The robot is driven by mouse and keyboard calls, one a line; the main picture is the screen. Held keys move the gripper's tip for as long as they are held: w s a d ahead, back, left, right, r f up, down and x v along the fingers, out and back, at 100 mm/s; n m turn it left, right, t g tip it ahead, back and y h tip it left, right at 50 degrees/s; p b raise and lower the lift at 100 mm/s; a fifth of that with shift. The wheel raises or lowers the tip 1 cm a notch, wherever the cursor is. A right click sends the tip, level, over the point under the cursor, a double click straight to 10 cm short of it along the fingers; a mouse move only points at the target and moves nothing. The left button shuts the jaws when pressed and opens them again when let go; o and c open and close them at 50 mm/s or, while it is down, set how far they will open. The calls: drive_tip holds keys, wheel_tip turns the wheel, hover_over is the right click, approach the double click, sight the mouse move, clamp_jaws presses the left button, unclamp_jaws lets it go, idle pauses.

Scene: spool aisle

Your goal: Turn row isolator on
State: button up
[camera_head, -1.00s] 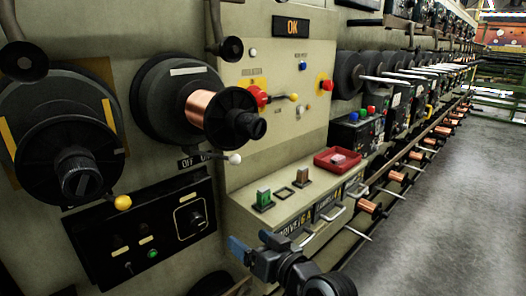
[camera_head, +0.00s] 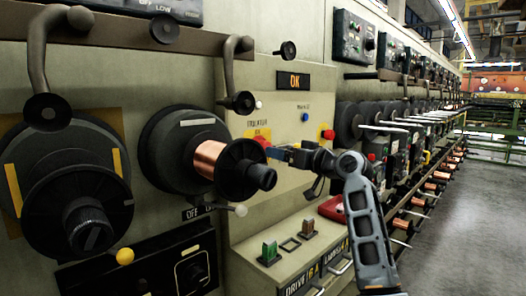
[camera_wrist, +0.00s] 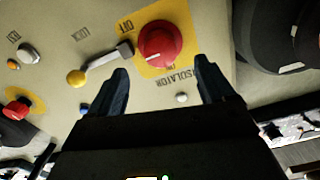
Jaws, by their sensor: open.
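The row isolator is a round red knob (camera_wrist: 160,44) on a yellow plate (camera_wrist: 183,67). The lettering reads upside down in the wrist view, with OFF on the upper side and ISOLATOR below. A white mark shows on the knob's face. A grey lever with a yellow ball (camera_wrist: 77,77) reaches left from beside the knob; I cannot tell whether they are joined. In the head view the knob (camera_head: 261,142) is partly hidden by my gripper (camera_head: 282,153). My gripper (camera_wrist: 161,82) is open and empty, its fingers pointing at the panel around the knob's lower side.
A copper spool (camera_head: 208,160) juts out left of the panel. A second red button (camera_wrist: 17,108) sits on a yellow disc, with a white button (camera_wrist: 29,53) nearby. A console with a green switch (camera_head: 269,251) lies below. The aisle floor (camera_head: 465,220) is clear.

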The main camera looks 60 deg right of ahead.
drive_tip(key=p+x, duration=0.1)
drive_tip(key=x, duration=0.6)
drive_tip(key=shift+w+p, duration=0.3)
drive_tip(key=c, duration=1)
drive_tip(key=shift+f, duration=0.1)
drive_tip(key=shift+c, duration=0.2)
